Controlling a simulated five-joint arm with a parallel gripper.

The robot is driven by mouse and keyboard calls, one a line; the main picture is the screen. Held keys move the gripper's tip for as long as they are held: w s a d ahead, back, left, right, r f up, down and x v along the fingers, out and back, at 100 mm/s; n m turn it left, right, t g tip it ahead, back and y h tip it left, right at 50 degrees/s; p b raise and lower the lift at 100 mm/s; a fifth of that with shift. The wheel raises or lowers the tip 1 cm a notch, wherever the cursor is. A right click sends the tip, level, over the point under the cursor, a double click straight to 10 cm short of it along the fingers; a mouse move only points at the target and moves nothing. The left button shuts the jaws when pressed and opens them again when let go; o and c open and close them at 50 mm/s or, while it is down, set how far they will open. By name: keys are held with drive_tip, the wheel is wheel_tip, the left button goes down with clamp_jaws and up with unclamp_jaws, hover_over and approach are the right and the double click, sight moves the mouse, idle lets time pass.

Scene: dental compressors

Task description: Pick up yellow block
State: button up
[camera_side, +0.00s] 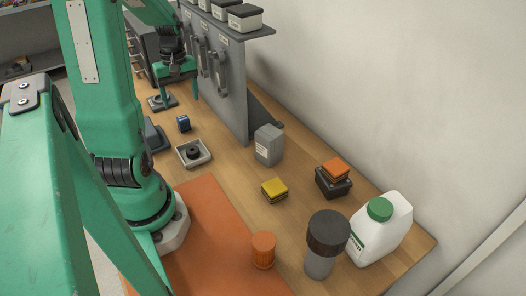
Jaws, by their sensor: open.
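The yellow block (274,187) is a small, flat piece with a yellow top and a dark lower part. It sits on the wooden table, near the right edge of the orange mat. My gripper (179,92) is at the upper left, in front of the grey panel, with its green fingers pointing down. It is open and well apart from the yellow block. No other thing covers the yellow block.
A grey box (269,145) stands behind the block, and an orange-topped dark block (334,177) is to its right. An orange cup (263,250), a dark-lidded cylinder (326,244) and a white jug (380,230) stand in front. A grey tray (207,160) lies left.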

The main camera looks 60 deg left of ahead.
drive_tip(key=w+d+r+m+t, duration=0.1)
drive_tip(key=d+r+m+t, duration=0.1)
drive_tip(key=d+r+m, duration=0.5)
drive_tip(key=w+d+r+m+t, duration=0.15)
drive_tip(key=d+m, duration=0.35)
drive_tip(key=d, duration=0.7)
drive_tip(key=d+r+m+t, duration=0.2)
drive_tip(key=d+r+m, duration=0.3)
drive_tip(key=d, duration=0.4)
drive_tip(key=m+g, duration=0.1)
drive_tip(key=g, duration=0.4)
hover_over(275, 185)
wheel_tip(275, 185, down, 16)
drive_tip(key=shift+a+f, duration=0.1)
drive_tip(key=shift+a, duration=0.05)
drive_tip(key=shift+d+f, duration=0.2)
drive_tip(key=shift+f, duration=1.85)
drive_tip(key=shift+f, duration=0.15)
